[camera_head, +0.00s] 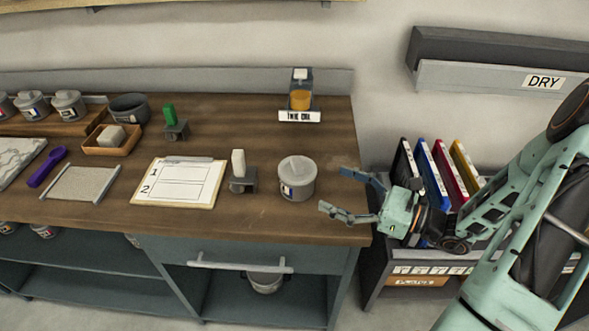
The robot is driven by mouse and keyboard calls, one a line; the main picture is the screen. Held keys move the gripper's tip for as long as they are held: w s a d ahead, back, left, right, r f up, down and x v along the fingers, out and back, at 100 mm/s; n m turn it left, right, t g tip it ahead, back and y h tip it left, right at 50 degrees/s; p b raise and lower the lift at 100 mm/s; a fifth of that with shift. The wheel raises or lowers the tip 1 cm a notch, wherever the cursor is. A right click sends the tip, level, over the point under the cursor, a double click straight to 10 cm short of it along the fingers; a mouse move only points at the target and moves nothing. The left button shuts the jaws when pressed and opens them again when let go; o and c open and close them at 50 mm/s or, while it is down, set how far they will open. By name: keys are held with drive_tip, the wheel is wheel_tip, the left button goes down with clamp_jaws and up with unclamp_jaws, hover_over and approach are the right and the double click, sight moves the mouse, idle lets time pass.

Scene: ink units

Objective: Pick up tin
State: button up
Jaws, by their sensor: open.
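A grey lidded tin (297,180) with a small label on its side stands upright near the right front of the wooden worktop (270,225). My gripper (331,189) is open and empty, coming in from the right at the worktop's right edge. Its two fingers point left towards the tin, with a gap between them and the tin. More lidded tins (68,105) stand on a wooden riser at the far left back.
A white-topped block tool (240,172) stands just left of the tin, beside a clipboard (180,182). Upright coloured folders (447,175) are right of the worktop, behind my gripper.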

sight(297, 173)
drive_tip(key=p+x, duration=0.1)
drive_tip(key=x, duration=0.9)
drive_tip(key=shift+w+a+f, duration=0.1)
drive_tip(key=shift+a, duration=0.2)
drive_tip(key=c, duration=1.7)
